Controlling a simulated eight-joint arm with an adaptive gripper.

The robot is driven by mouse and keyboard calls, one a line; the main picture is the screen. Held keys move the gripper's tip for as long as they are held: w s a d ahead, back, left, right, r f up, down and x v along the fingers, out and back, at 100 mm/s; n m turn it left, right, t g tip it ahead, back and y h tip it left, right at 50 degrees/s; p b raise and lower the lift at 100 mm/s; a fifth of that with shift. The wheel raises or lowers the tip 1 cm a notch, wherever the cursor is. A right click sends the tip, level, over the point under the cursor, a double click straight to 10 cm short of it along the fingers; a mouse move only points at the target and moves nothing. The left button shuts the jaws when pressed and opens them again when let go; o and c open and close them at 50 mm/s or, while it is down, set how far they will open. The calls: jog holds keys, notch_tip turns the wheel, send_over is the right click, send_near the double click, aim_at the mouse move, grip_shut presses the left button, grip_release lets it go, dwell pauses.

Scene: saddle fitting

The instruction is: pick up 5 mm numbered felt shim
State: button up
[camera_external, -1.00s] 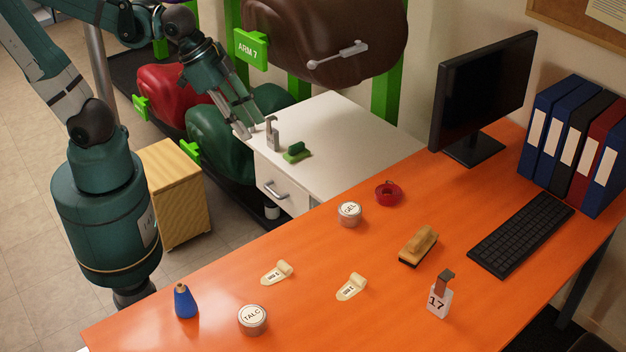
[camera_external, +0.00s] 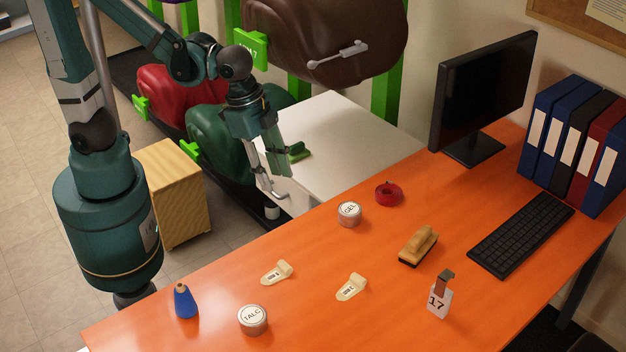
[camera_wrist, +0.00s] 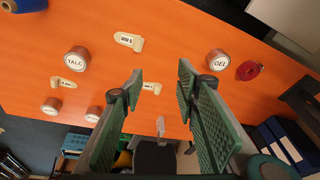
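Two cream, wedge-shaped felt shims with small printed labels lie flat on the orange desk. One shim (camera_external: 277,273) is at the left and the other shim (camera_external: 351,287) is nearer the middle. In the wrist view they are a shim (camera_wrist: 129,41) above left and a shim (camera_wrist: 151,88) seen between the fingers. A third similar shim (camera_wrist: 63,82) lies at the left there. The label numbers are too small to read, so I cannot tell which is 5 mm. My gripper (camera_external: 279,186) is open and empty, in the air near the white cabinet, apart from every shim.
The monitor (camera_external: 483,95) and keyboard (camera_external: 521,233) are right. Bare desk lies between items.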

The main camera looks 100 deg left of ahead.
aim_at(287, 266)
jog(key=w+d+f+m+g, duration=0.1)
jog(key=d+f, duration=0.1)
jog(key=f, duration=0.3)
jog(key=w+d+f+m+g+b, duration=0.1)
jog(key=d+f, duration=0.1)
jog(key=f, duration=0.3)
jog(key=w+d+f+m+g+b, duration=0.1)
jog(key=d+f, duration=0.2)
jog(key=f, duration=0.2)
jog(key=shift+w+f+m, duration=0.3)
jog(key=shift+w+f, duration=0.05)
jog(key=shift+f, duration=0.1)
jog(key=shift+f, duration=0.1)
jog(key=shift+f+b, duration=0.35)
jog(key=shift+f, duration=0.85)
jog(key=shift+d+f+b, duration=0.1)
jog(key=shift+f+b, duration=0.65)
jog(key=shift+f, duration=1.85)
jog(key=c, duration=0.9)
